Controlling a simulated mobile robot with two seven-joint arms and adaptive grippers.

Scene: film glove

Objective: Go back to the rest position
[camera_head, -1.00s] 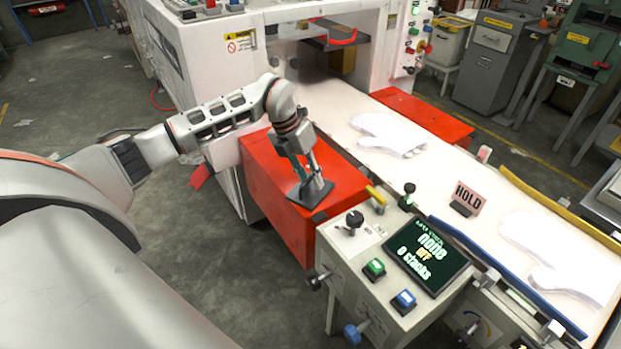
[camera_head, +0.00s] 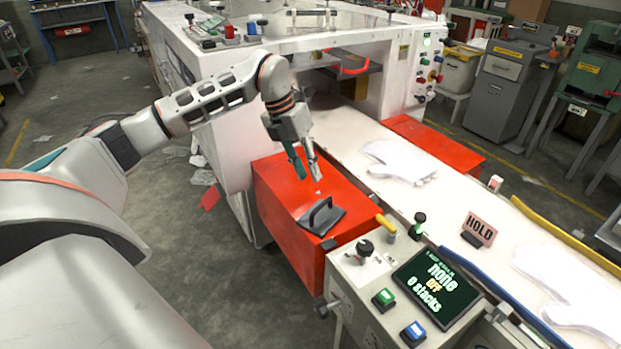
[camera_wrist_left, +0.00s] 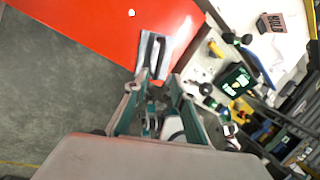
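My left gripper (camera_head: 306,170) hangs above the red box (camera_head: 275,205), fingers apart and empty. In the left wrist view its fingers (camera_wrist_left: 155,92) are spread, with nothing held between them. A dark flat plate with an upright handle (camera_head: 321,215) lies on the red box near its front corner, below and apart from the fingertips. The plate also shows in the left wrist view (camera_wrist_left: 152,55), beyond the fingertips. My right gripper is not in view.
A control panel with a screen (camera_head: 437,286) and knobs stands right of the red box. A white conveyor (camera_head: 350,140) carries white glove shapes (camera_head: 398,160) and a HOLD sign (camera_head: 479,230). A white machine (camera_head: 225,85) stands behind. Grey floor at left is open.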

